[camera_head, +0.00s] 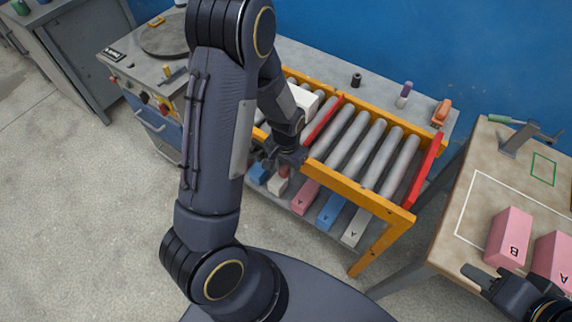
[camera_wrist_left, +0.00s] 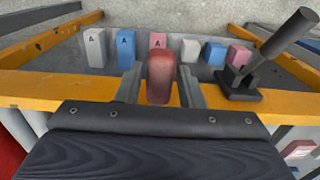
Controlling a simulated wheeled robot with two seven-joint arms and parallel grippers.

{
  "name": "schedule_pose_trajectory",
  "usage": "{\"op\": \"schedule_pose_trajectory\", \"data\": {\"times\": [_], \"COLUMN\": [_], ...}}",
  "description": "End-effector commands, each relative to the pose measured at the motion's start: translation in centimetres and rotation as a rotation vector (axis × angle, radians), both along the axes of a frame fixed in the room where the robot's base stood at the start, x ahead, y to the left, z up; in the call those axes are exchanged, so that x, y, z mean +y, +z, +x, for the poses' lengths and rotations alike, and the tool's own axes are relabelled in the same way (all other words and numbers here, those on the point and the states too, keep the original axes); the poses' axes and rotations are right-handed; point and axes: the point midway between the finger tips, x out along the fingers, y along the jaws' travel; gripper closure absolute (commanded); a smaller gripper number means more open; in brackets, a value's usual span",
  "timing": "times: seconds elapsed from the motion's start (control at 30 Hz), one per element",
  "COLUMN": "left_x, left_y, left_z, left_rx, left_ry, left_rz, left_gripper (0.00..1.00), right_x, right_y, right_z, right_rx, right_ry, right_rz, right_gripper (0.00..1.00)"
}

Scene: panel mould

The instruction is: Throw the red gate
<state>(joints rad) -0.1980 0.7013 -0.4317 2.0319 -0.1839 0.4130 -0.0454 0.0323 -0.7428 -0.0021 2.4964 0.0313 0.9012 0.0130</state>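The red gate (camera_head: 323,120) is a thin red bar lying across the rollers of the orange-framed conveyor. A red rounded handle (camera_wrist_left: 161,76) sticks up between the fingers of my left gripper (camera_wrist_left: 162,82) in the left wrist view. Thin gaps seem to show on both sides of it, so the fingers are around it, not clearly pressed on it.
A second red bar (camera_head: 424,170) closes the conveyor's right end. A white block (camera_head: 304,98) sits on the rollers left of the gate. Pink, blue and white blocks lie on the shelf below. A table (camera_head: 452,235) with pink blocks (camera_head: 509,238) stands at the right.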

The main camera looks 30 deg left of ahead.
Motion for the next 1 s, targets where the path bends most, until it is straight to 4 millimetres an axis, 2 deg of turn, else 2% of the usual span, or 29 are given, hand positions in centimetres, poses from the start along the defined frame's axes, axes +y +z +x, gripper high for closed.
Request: {"op": "schedule_pose_trajectory", "data": {"times": [0.03, 0.23, 0.27, 0.47, 0.57, 0.83, 1.0], "left_x": [0.0, 0.0, 0.0, 0.0, 0.0, 0.0, 0.0], "left_y": [0.0, 0.0, 0.0, -0.1, -1.0, -5.3, -5.6], "left_z": [0.0, 0.0, 0.0, 0.0, 0.0, 0.0, 0.0], "left_rx": [0.000, 0.000, 0.000, 0.001, 0.001, 0.001, 0.001], "left_ry": [0.000, 0.000, 0.000, 0.000, 0.000, 0.001, 0.001], "left_rz": [0.000, 0.000, 0.000, 0.000, 0.000, 0.000, 0.000], "left_gripper": [0.72, 0.99, 1.00, 1.00, 1.00, 1.00, 1.00], "right_x": [0.0, 0.0, 0.0, 0.0, 0.0, 0.0, 0.0], "right_y": [0.0, 0.0, 0.0, -0.2, -1.0, -5.2, -5.4], "right_z": [0.0, 0.0, 0.0, 0.0, 0.0, 0.0, 0.0], "right_rx": [0.000, 0.000, 0.000, 0.000, 0.000, 0.000, 0.000], "right_ry": [0.000, 0.000, 0.000, 0.000, 0.000, 0.000, 0.000], "right_rz": [0.000, 0.000, 0.000, 0.000, 0.000, 0.000, 0.000], "right_gripper": [0.64, 0.64, 0.64, 0.64, 0.64, 0.64, 0.64]}}
